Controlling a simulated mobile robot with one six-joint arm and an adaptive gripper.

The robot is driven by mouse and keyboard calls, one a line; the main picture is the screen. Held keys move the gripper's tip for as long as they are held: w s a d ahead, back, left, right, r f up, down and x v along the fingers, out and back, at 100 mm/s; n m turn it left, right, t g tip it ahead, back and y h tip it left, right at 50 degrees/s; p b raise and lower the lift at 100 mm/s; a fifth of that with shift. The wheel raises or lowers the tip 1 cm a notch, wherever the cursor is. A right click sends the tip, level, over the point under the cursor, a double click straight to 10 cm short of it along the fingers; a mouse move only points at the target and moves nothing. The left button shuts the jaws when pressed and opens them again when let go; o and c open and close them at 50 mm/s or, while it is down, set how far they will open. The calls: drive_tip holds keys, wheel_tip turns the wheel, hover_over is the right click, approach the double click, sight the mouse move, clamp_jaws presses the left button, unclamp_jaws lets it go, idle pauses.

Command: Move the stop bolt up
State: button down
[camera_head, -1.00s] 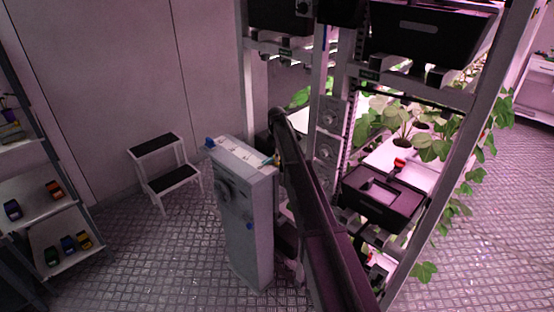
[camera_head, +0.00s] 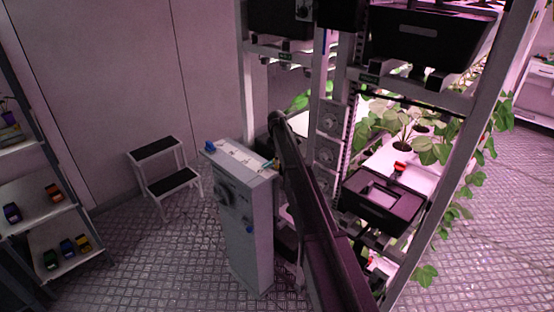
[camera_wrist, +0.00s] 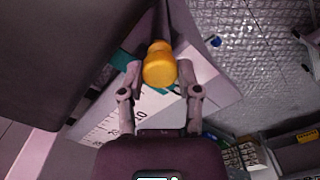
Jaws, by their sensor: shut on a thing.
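The stop bolt appears to be the yellow-orange rounded knob (camera_wrist: 160,70) in the wrist view. My gripper (camera_wrist: 159,80) is shut on this knob, with one finger on each side of it. The knob sits over a pale plate with a printed number scale (camera_wrist: 115,127) and a teal strip beside it. In the head view the grey cabinet (camera_head: 247,225) stands left of my arm, with a pale top panel (camera_head: 235,157). My arm mostly hides the gripper and knob there. The bolt's shaft is not visible.
A blue knob (camera_head: 210,146) rises at the cabinet top's left corner. The berry rack (camera_head: 455,165) with a black bin (camera_head: 385,198) stands close on the right. A step stool (camera_head: 166,172) and a shelf (camera_head: 40,215) are at left. Open floor lies between.

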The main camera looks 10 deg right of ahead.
drive_tip(key=shift+r+p, duration=1.9)
drive_tip(key=shift+r, duration=0.2)
drive_tip(key=shift+w, duration=0.1)
drive_tip(key=shift+d, duration=0.1)
drive_tip(key=shift+c, duration=1.5)
unclamp_jaws()
drive_tip(key=shift+f, duration=0.2)
